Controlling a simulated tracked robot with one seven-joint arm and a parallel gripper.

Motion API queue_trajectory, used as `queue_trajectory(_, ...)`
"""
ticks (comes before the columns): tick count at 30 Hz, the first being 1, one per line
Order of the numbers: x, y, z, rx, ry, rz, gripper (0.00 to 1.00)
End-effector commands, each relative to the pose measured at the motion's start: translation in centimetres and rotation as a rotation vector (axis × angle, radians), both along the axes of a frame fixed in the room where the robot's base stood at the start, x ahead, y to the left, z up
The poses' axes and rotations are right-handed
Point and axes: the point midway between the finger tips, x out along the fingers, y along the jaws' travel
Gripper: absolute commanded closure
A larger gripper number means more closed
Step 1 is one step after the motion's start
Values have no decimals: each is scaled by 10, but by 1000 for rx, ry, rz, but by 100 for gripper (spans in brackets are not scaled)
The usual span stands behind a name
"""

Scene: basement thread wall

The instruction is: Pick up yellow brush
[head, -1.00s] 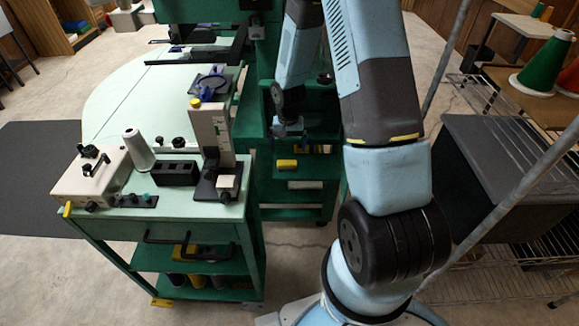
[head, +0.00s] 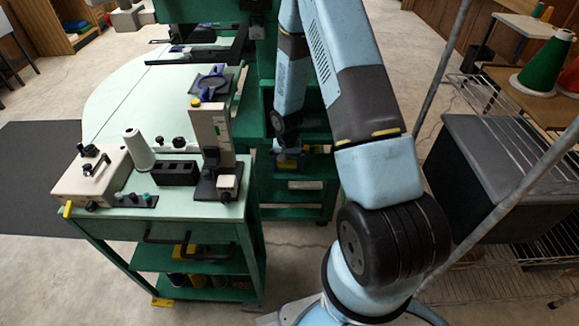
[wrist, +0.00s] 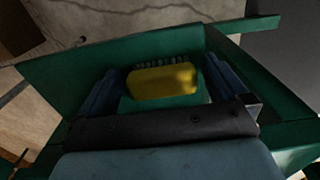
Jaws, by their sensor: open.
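The yellow brush (wrist: 162,82) lies on a green shelf surface, and the wrist view shows a row of dark bristles along its far edge. My gripper (wrist: 160,92) is open, with one blue finger to the left of the brush and the other to the right. Small gaps seem to show at both ends of the brush; I cannot tell how far down the fingers reach. In the head view my gripper (head: 288,158) is low over the green shelf unit and hides most of the brush.
The green shelf unit (head: 300,212) has a raised wall close to the gripper. To its left stands a green cart (head: 190,215) with a white thread cone (head: 138,148) and a stand (head: 212,135). A dark box (head: 500,160) on a wire rack is at the right.

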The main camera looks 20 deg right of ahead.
Motion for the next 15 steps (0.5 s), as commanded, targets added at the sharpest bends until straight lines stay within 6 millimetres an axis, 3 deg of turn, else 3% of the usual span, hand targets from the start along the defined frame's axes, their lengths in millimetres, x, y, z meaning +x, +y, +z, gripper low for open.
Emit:
queue_trajectory(10, 0, 0, -5, 0, 0, 0, 0)
queue_trajectory(15, 0, 0, -5, 0, 0, 0, 16)
